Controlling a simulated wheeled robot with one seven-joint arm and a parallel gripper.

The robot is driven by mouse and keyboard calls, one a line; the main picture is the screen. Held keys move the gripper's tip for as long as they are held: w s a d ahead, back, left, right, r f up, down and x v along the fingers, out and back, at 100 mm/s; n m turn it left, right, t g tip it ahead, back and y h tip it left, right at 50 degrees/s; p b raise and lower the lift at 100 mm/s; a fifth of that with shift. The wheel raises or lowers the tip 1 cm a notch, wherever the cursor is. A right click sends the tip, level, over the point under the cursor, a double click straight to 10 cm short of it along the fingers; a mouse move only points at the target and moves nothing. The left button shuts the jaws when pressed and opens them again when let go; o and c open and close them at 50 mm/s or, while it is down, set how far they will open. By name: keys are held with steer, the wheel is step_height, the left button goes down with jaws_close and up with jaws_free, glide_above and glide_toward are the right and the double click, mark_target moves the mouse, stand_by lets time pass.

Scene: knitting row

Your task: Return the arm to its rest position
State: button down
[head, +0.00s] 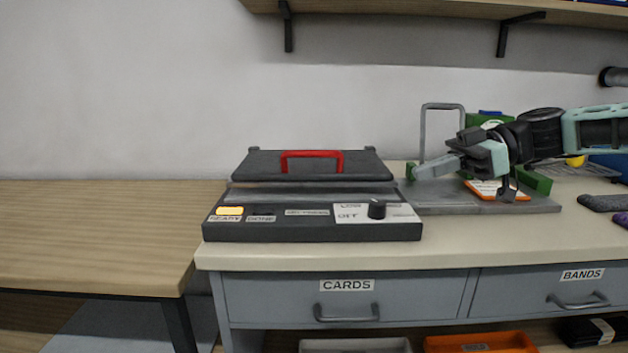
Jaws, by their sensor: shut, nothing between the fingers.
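My arm (598,130) reaches in from the right edge in the head view, above the right part of the bench. My gripper (440,167) points left and is shut with nothing in it. It is over a grey plate (470,208) that carries a metal frame and green parts. Whether the fingertips touch anything there, I cannot tell. The arm's wrist hides part of the things behind it.
A dark machine (312,221) with a red handle (312,154) and a black knob stands left of my gripper. A wooden table (90,235) at the left is bare. A shelf (450,10) hangs above. Drawers (345,298) are below the bench top, with an orange bin (480,343) underneath.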

steer(key=s+a+f+m+g+h, duration=0.1)
steer(key=s+a+f+g+h, duration=0.15)
steer(key=s+a+f, duration=0.45)
steer(key=s+a+f+m+h, duration=0.1)
steer(key=s+f+m+h, duration=0.2)
steer(key=s+f+h, duration=0.4)
steer(key=s+a+f+m+h, duration=0.1)
steer(key=s+f+m+h, duration=0.25)
steer(key=s, duration=0.55)
steer(key=s+d+m+t, duration=0.3)
steer(key=s+d, duration=0.1)
steer(key=s, duration=0.2)
step_height(320, 180, up, 19)
steer(key=p, duration=1.9)
steer(key=shift+a+r+h, duration=0.15)
steer(key=shift+r+h, duration=0.05)
steer(key=shift+h, duration=0.2)
